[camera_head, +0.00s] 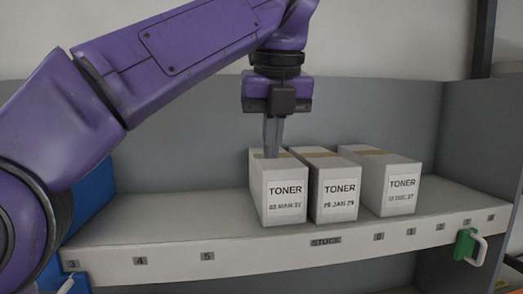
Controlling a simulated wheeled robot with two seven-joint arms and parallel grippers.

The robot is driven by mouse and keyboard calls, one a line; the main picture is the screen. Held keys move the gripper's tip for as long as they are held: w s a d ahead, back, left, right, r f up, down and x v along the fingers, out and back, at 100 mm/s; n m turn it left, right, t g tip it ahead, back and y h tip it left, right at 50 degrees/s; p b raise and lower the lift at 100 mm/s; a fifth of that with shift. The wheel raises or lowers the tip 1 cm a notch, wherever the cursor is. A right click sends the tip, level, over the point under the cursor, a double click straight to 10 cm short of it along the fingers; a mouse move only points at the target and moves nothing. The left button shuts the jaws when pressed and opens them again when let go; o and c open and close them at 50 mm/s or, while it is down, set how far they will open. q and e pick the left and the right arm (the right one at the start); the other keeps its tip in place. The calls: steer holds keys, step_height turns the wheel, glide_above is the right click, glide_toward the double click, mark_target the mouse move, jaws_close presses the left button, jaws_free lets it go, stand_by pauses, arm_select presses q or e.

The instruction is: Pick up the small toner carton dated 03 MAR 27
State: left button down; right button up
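Three white toner cartons stand in a row on a grey shelf (165,226). The left carton (285,205) has a label that seems to read 03 MAR 27, though the print is small. The middle carton (335,205) seems to read a JAN date. The right carton (398,198) seems to read a DEC date. My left gripper (271,153) points down at the top of the left carton, its fingertips at or just over the taped top. The fingers overlap in this view, so their gap is hidden. My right gripper is not in view.
The left and middle cartons stand almost touching, and the right one is close beside them. A blue object (92,205) is at the left end, partly behind my arm. A green and white handle-like item (468,246) hangs on the shelf's front edge at right.

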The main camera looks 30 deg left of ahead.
arm_select(q)
steer(key=s+d, duration=0.4)
steer(key=s, duration=0.3)
steer(key=shift+d+f, duration=0.3)
steer(key=shift+f, duration=0.05)
steer(key=c, duration=1.1)
jaws_free()
steer(key=o, duration=0.7)
steer(key=shift+w+a, duration=0.1)
steer(key=shift+a, duration=0.05)
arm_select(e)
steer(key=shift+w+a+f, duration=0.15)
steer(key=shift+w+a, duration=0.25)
